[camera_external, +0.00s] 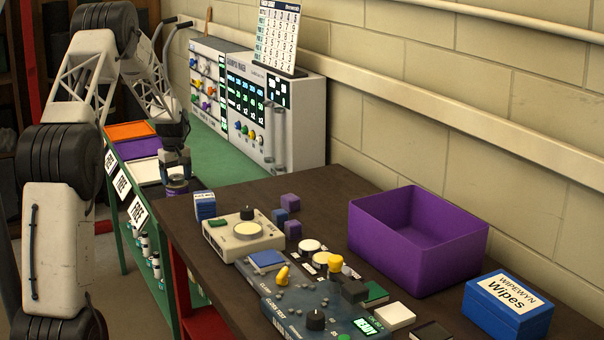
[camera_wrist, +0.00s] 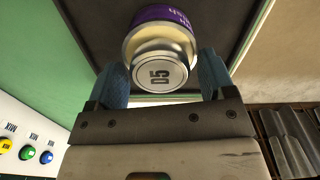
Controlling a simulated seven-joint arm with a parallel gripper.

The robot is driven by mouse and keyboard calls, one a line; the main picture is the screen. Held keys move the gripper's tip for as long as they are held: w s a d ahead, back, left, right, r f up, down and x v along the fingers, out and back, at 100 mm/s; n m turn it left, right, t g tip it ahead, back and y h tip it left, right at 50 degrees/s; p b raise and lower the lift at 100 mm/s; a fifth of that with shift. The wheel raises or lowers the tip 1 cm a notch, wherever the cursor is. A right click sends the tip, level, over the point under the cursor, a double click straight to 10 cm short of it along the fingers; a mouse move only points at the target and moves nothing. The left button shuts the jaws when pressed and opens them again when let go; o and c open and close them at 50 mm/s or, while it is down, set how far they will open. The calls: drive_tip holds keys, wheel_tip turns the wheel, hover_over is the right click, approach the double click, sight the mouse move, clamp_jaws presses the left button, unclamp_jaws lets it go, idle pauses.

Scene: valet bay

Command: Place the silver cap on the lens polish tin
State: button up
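In the external view my gripper (camera_external: 177,165) points down at the far left corner of the dark table. In the wrist view its blue fingers (camera_wrist: 162,80) lie on both sides of a silver cap (camera_wrist: 160,68) marked "05" and appear to touch it. A tin with a purple label (camera_wrist: 163,14) lies just beyond the cap, in line with it. The tin also shows under my gripper in the external view (camera_external: 178,187). I cannot tell whether the cap is fully seated. The label is not readable as lens polish.
A blue-and-white box (camera_external: 205,206) and a beige device (camera_external: 243,235) stand near the tin. Purple cubes (camera_external: 291,203), a purple bin (camera_external: 420,240) and a blue wipes box (camera_external: 508,303) are farther right. A control panel (camera_external: 255,100) stands against the wall behind.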

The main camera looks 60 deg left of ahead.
sight(176, 176)
drive_tip(key=shift+o, duration=0.4)
drive_tip(key=shift+r, duration=0.1)
wheel_tip(176, 176, up, 12)
idle(0.6)
idle(1.0)
